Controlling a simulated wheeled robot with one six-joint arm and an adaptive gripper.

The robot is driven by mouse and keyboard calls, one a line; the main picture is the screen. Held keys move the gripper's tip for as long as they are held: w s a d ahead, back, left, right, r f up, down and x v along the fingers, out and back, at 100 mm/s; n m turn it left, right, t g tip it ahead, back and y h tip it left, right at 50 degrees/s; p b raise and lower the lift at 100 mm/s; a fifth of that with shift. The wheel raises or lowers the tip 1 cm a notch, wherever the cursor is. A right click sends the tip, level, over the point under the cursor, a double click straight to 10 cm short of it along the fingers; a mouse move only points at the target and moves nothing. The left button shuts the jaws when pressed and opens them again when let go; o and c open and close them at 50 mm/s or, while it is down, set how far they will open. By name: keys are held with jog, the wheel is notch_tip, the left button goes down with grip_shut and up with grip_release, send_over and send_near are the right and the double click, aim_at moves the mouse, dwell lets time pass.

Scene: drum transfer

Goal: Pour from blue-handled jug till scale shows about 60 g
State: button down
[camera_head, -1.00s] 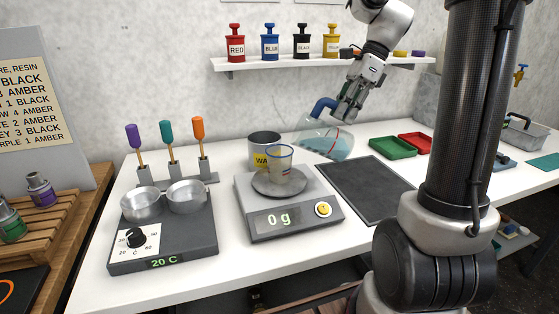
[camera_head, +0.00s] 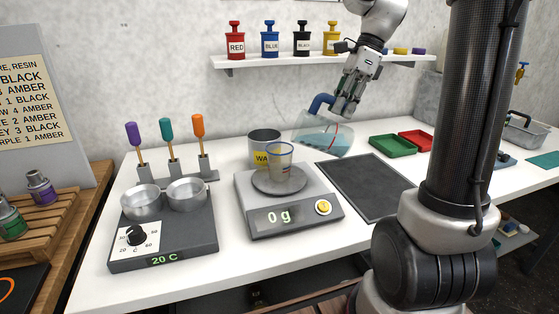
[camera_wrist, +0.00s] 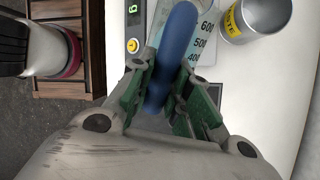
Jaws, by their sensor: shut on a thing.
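The jug (camera_head: 325,138) is clear, with a blue handle and bluish liquid inside. It is tilted, mouth toward the left, and held above the bench right of the scale. My gripper (camera_head: 347,103) is shut on its blue handle, which also shows between the fingers in the wrist view (camera_wrist: 172,55). The scale (camera_head: 290,218) reads 0 g. A clear cup (camera_head: 280,158) stands upright on its round pan. No stream from the jug to the cup is visible. The jug's lip is to the right of the cup and higher than it.
A grey can marked WA (camera_head: 264,140) stands behind the cup. A hot plate (camera_head: 165,240) with two metal pans is at left. A dark mat (camera_head: 365,190) lies right of the scale, with green (camera_head: 392,146) and red (camera_head: 417,140) trays beyond. A shelf (camera_head: 290,62) of coloured jars is above.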

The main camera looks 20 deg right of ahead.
jog(key=shift+w+a+r+h+p, duration=0.1)
jog(key=shift+a+r+h+p, duration=0.2)
jog(key=shift+r+h+p, duration=0.15)
dwell(0.4)
jog(key=shift+w+a+r+h+p, duration=0.2)
jog(key=shift+a+r+h+p, duration=0.15)
jog(key=shift+a+p, duration=0.25)
dwell(1.1)
jog(key=d+f+y, duration=0.1)
jog(key=s+d+f+y, duration=0.1)
jog(key=d+f, duration=0.1)
jog(key=shift+d+f+y, duration=0.1)
jog(key=shift+d+y, duration=0.05)
jog(key=shift+y, duration=0.25)
jog(key=shift+a+f, duration=0.1)
jog(key=shift+a, duration=0.15)
jog(key=shift+s+d+f+t+y+b, duration=0.1)
jog(key=shift+d+f+t+y+b, duration=0.2)
jog(key=shift+d+f+y+b, duration=0.15)
jog(key=s+d+f+n+t+y+b, duration=0.1)
jog(key=d+f+y+b, duration=0.4)
jog(key=f+y, duration=0.5)
jog(key=shift+s+d+f+n+t+y+b, duration=0.3)
jog(key=shift+s+d+f+n+t+y, duration=0.15)
jog(key=shift+t, duration=0.25)
